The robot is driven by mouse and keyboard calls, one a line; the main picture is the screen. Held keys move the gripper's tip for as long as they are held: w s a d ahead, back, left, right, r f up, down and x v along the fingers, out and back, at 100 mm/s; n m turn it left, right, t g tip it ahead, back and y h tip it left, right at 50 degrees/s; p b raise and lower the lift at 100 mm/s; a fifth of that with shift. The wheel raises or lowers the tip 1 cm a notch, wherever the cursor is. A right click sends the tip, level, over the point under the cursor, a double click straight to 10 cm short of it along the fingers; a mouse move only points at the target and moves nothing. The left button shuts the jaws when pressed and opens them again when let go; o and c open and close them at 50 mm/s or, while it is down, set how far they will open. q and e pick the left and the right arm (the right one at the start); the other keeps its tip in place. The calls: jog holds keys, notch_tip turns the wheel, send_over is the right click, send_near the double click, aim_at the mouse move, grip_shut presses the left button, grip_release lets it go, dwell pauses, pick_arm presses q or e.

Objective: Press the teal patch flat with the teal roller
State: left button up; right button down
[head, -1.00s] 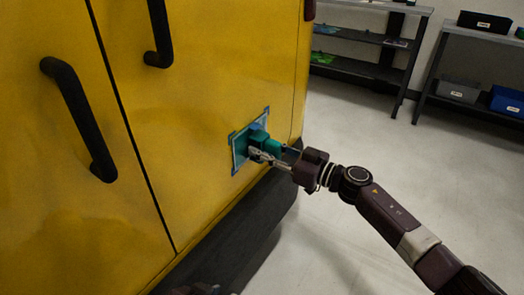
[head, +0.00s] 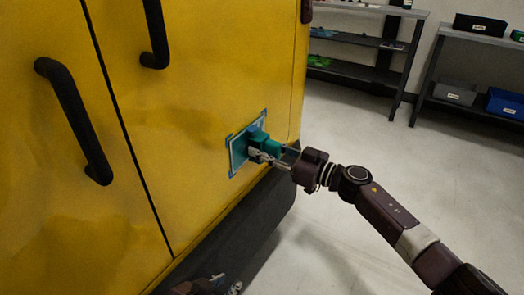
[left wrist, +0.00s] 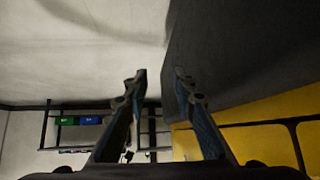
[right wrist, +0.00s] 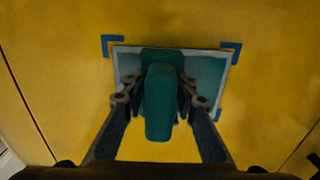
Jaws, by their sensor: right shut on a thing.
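The teal patch (head: 237,153) is a pale-edged rectangle on the lower part of the yellow panel, with blue corner marks around it. It also shows in the right wrist view (right wrist: 208,70). My right gripper (head: 262,155) is shut on the teal roller (head: 268,145), which is at the patch. The roller hides the middle of the patch in the right wrist view (right wrist: 160,105); I cannot tell how firmly it touches. My left gripper (head: 232,285) is low at the bottom edge of the head view. In the left wrist view (left wrist: 160,73) its fingers are apart and empty.
The yellow panel (head: 190,90) has black handles (head: 75,120) on the left and a dark lower sill (head: 240,220). Shelves with bins (head: 505,103) stand at the back right. The floor (head: 340,240) right of the panel is clear.

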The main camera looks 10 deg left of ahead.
jog(key=shift+w+d, duration=0.1)
jog(key=shift+w, duration=0.3)
jog(key=shift+w+d+b, duration=0.1)
jog(key=shift+w+b, duration=0.1)
jog(key=shift+b, duration=0.2)
jog(key=shift+w, duration=0.2)
pick_arm(q)
jog(key=w+d+r+t+h, duration=0.1)
jog(key=w+d+r+t, duration=0.1)
jog(key=w+r, duration=0.3)
jog(key=shift+r+t, duration=0.15)
jog(key=shift+t, duration=0.65)
pick_arm(e)
jog(key=shift+d, duration=0.1)
jog(key=shift+w, duration=0.1)
jog(key=shift+b, duration=0.3)
pick_arm(q)
jog(key=w+d+r+t+h+b, duration=0.1)
jog(key=r+t, duration=0.4)
jog(key=r, duration=0.6)
jog(key=w+d+b, duration=0.1)
jog(key=w, duration=0.1)
jog(key=shift+w+d+m+h, duration=0.2)
jog(key=shift+w+m+h, duration=0.1)
jog(key=shift+w+h, duration=0.1)
pick_arm(e)
jog(key=shift+w+d, duration=0.15)
jog(key=shift+w, duration=0.35)
jog(key=shift+w+d, duration=0.15)
jog(key=shift+w, duration=0.35)
